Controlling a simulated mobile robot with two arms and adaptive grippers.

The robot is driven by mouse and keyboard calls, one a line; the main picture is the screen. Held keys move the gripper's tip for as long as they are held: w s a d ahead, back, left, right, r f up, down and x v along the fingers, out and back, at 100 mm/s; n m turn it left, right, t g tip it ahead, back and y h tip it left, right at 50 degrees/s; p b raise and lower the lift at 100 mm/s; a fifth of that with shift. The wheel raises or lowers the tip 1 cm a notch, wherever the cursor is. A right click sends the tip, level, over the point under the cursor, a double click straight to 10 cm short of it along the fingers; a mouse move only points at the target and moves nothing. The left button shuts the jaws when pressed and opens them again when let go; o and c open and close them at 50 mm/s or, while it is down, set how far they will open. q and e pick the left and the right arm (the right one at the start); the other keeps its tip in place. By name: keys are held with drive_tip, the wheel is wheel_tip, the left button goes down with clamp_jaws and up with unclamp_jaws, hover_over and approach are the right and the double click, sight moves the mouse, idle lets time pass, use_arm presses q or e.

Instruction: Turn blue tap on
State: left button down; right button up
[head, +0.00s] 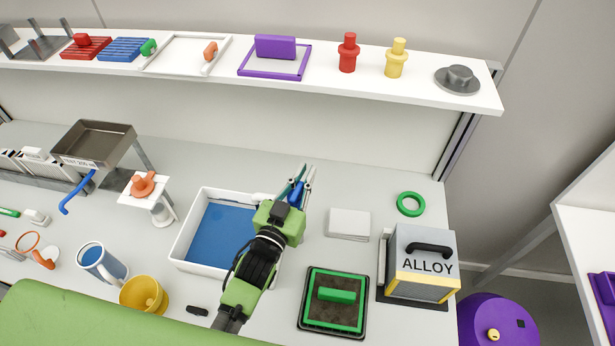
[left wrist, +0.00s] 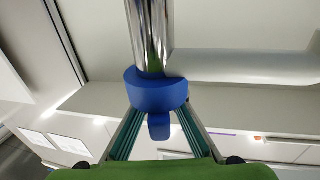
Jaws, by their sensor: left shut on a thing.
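The blue tap (left wrist: 156,90) is a blue collar with a short tab at the end of a shiny metal pipe (left wrist: 150,30) in the left wrist view. In the head view a small blue part of it (head: 297,194) shows between my fingers; the rest is hidden or too small to make out. My left gripper (head: 298,184) reaches it just right of the white basin. Its two teal fingers, also in the left wrist view (left wrist: 160,122), close in on both sides of the blue tab. It is shut on the tap. My right gripper is not in view.
The white basin (head: 180,243) with a blue inside stands left of my arm. A white block (head: 349,224), a green-framed tray (head: 333,328) and the ALLOY box (head: 424,266) stand to the right. A shelf (head: 330,86) with several objects runs above the back of the counter.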

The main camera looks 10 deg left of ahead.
sight(292, 202)
use_arm(q)
drive_tip(key=shift+a+n+y, duration=0.2)
drive_tip(key=shift+n+y, duration=0.2)
drive_tip(key=shift+y, duration=0.2)
drive_tip(key=c, duration=2.1)
unclamp_jaws()
drive_tip(key=shift+w, duration=0.1)
drive_tip(key=s, duration=0.4)
drive_tip(key=s+a, duration=0.1)
drive_tip(key=s, duration=0.7)
drive_tip(key=shift+a, duration=0.3)
